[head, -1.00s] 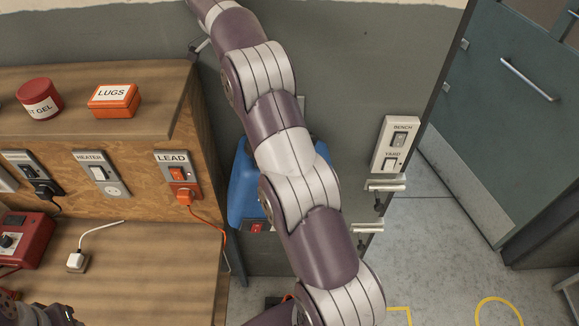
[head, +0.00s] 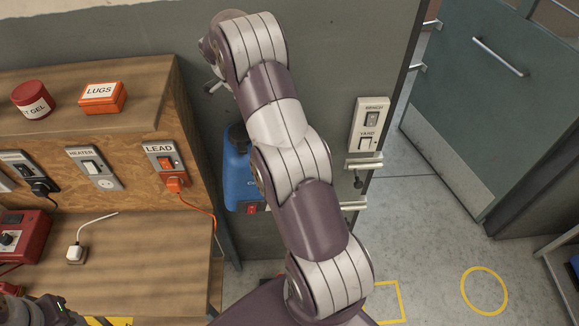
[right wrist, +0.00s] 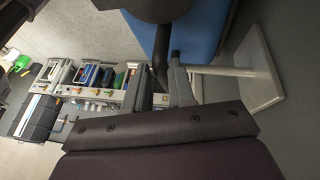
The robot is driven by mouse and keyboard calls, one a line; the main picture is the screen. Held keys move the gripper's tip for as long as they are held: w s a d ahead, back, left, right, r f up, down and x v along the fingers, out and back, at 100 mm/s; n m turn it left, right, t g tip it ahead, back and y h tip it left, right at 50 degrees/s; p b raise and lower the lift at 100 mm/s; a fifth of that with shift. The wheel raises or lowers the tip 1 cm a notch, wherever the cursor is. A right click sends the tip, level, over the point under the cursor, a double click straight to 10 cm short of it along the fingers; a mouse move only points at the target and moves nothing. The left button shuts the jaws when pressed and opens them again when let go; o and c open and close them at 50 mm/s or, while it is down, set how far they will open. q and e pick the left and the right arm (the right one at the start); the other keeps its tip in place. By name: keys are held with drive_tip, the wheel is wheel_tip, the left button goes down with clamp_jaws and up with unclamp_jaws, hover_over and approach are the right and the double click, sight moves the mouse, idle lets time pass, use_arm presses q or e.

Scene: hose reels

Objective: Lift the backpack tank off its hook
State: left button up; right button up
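The backpack tank is blue with a black cap and a small red label. In the head view the tank (head: 237,182) hangs upright against the grey wall, its right part hidden behind my right arm. In the right wrist view the tank's blue side (right wrist: 198,25) fills the top, close by. My right gripper (right wrist: 163,88) shows two grey fingers apart, beside the tank; a dark curved part lies near the gap, and contact cannot be told. A pale bracket (right wrist: 262,75) stands out from the wall beside the tank. My left gripper area (head: 40,310) is only partly seen at bottom left.
A wooden bench (head: 140,250) with a socket panel stands left of the tank. An orange LEAD cable (head: 205,212) hangs from the panel towards it. A BENCH/YARD switch plate (head: 370,125) is right of my arm. Clear floor lies towards the grey door (head: 470,110).

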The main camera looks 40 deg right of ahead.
drive_tip(key=shift+w+d+f, duration=0.1)
clamp_jaws()
drive_tip(key=shift+w, duration=0.1)
use_arm(q)
drive_tip(key=shift+w, duration=0.25)
idle(0.7)
drive_tip(key=shift+f, duration=0.15)
use_arm(e)
drive_tip(key=shift+w, duration=0.1)
